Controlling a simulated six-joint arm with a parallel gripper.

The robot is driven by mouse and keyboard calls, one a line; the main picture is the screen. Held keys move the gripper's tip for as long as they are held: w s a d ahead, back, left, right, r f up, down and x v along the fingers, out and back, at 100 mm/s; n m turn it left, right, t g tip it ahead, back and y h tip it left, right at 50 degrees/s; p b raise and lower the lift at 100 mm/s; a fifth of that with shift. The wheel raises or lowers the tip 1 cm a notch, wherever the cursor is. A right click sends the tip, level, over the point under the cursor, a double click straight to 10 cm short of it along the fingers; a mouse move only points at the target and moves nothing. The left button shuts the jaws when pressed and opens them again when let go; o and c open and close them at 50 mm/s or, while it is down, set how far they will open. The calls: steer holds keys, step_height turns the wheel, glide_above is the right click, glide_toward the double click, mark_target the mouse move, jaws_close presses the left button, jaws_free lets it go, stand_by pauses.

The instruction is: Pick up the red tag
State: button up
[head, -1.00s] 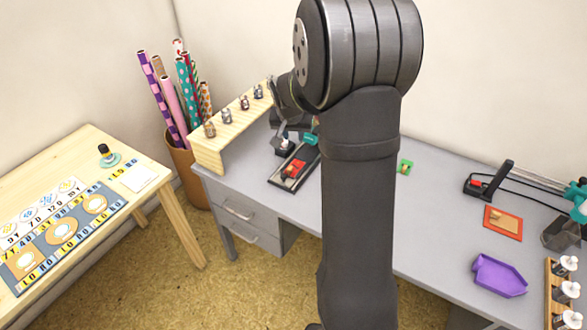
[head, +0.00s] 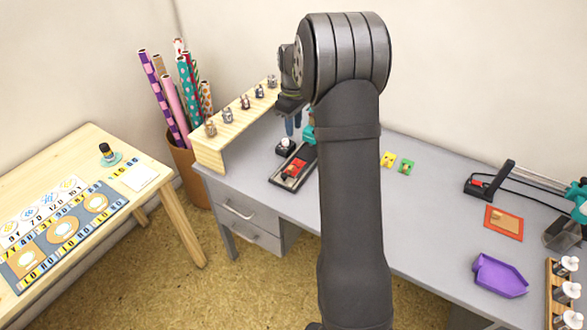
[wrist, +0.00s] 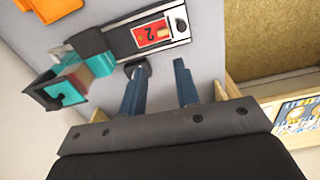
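The red tag (head: 294,168) lies in a dark, long holder (head: 280,181) on the grey desk, left of my arm. In the wrist view the red tag (wrist: 151,34) shows a black "2" and sits in the dark and silver holder, beyond my fingertips. My gripper (wrist: 157,70) is open, its two blue fingers apart with nothing held between them. In the head view my gripper (head: 293,127) hangs above the desk behind the tag, partly hidden by my arm.
A black knob (head: 285,147) stands beside the holder, close to my left finger in the wrist view. A teal device (wrist: 78,78) adjoins the holder. A wooden shelf (head: 208,155) with small stamps is on the left. Yellow (head: 387,159) and green (head: 407,166) pieces lie right.

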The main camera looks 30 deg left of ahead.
glide_above(291, 168)
steer(key=shift+n, duration=0.3)
steer(key=f, duration=1.2)
steer(key=shift+w+d, duration=0.2)
steer(key=shift+d, duration=0.1)
steer(key=shift+s+a+f, duration=0.1)
steer(key=shift+a+f, duration=0.05)
steer(key=shift+f, duration=1.2)
steer(key=shift+a+f, duration=0.15)
steer(key=shift+f, duration=1.2)
steer(key=c, duration=0.4)
